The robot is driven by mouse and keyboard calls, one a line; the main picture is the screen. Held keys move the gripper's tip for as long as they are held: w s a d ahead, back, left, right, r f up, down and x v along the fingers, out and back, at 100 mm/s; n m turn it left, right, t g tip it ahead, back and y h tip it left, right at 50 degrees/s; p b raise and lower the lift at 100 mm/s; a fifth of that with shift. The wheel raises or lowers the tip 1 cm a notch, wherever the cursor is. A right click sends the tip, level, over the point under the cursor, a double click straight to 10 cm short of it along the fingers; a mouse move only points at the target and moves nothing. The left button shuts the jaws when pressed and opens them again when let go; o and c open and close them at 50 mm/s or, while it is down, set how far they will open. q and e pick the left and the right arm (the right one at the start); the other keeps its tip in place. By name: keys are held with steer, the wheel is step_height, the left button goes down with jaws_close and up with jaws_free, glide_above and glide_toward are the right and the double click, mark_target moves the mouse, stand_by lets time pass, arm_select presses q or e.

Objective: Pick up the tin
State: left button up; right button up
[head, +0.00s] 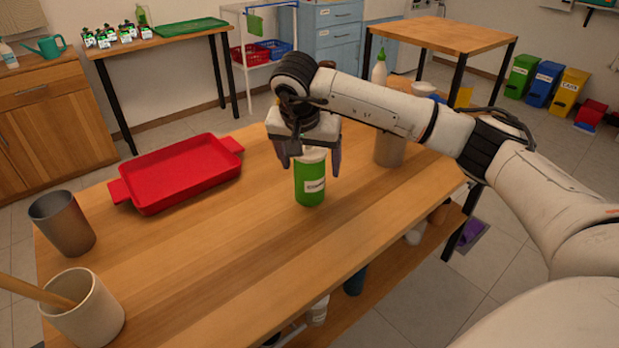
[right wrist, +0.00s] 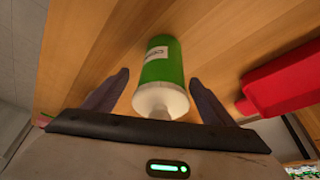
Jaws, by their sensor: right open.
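A green tin (head: 310,187) with a white label and a pale top stands upright on the wooden table (head: 235,250). My right gripper (head: 309,168) is open above it, pointing down, with one finger on each side of its upper part. In the right wrist view the tin (right wrist: 165,68) lies between the two spread fingers of the gripper (right wrist: 160,85), with a gap on either side. My left gripper does not show.
A red tray (head: 180,172) lies left of the tin. A grey metal cup (head: 62,222) and a cream pot (head: 85,312) with a wooden handle stand at the left. A grey-brown cylinder (head: 389,150) stands right, behind my arm. Table around the tin is clear.

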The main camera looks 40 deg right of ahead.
steer(key=x, duration=0.3)
steer(key=shift+a+f, duration=0.15)
steer(key=shift+f, duration=0.1)
steer(key=shift+c, duration=0.3)
steer(key=c, duration=1.2)
steer(key=shift+r, duration=0.15)
